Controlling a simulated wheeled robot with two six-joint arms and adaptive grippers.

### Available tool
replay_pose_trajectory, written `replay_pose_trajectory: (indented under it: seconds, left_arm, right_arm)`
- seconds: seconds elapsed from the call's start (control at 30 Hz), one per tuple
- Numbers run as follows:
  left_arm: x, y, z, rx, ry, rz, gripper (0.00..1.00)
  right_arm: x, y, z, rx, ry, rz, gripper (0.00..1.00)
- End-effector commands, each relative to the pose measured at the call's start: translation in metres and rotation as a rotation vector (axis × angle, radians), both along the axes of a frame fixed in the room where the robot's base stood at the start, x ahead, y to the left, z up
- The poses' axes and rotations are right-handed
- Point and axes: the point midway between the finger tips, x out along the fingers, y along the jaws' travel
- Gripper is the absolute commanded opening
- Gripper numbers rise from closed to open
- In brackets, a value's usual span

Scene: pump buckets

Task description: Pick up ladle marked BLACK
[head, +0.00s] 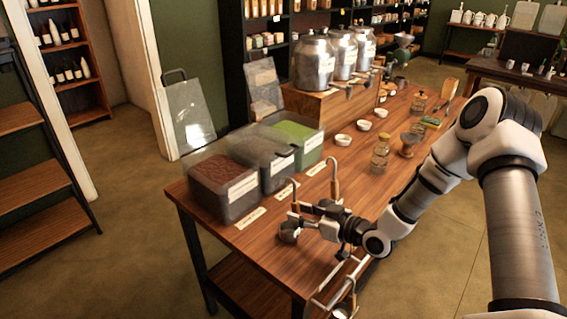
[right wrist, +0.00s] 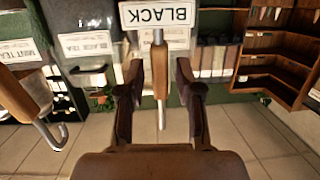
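The ladle marked BLACK has a wooden handle (right wrist: 160,68) and a white tag reading BLACK (right wrist: 158,14), upside down in the right wrist view. My right gripper (right wrist: 158,100) is open, with one finger on each side of the handle and visible gaps on both sides. In the head view my right gripper (head: 305,213) is at the table's front edge, beside two upright hooked handles. My left gripper is not in view.
A second hooked ladle (right wrist: 20,92) is close by at left in the right wrist view. Lidded bins, including a dark red one (head: 222,185), stand behind on the wooden table (head: 350,205). A glass jar (head: 380,153) stands to the right. A metal rail (head: 335,285) shows below my gripper.

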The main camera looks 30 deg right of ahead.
Motion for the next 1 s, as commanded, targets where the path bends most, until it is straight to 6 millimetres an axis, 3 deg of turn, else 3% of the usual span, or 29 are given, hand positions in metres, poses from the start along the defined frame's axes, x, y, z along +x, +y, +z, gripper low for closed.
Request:
replay_pose_trajectory:
  seconds: [0.07,0.17,0.43,0.9,1.0]
  left_arm:
    - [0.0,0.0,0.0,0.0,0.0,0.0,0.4]
    - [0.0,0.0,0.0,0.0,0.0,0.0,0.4]
    - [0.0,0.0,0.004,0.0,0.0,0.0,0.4]
    - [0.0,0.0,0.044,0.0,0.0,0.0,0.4]
    - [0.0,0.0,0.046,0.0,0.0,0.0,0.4]
  right_arm:
    - [0.0,0.0,0.0,0.0,0.0,0.0,0.35]
    - [0.0,0.0,0.0,0.0,0.0,0.0,0.0]
    - [0.0,0.0,0.004,0.0,0.0,0.0,0.0]
    - [0.0,0.0,0.049,0.0,0.0,0.0,0.0]
    - [0.0,0.0,0.052,0.0,0.0,0.0,0.0]
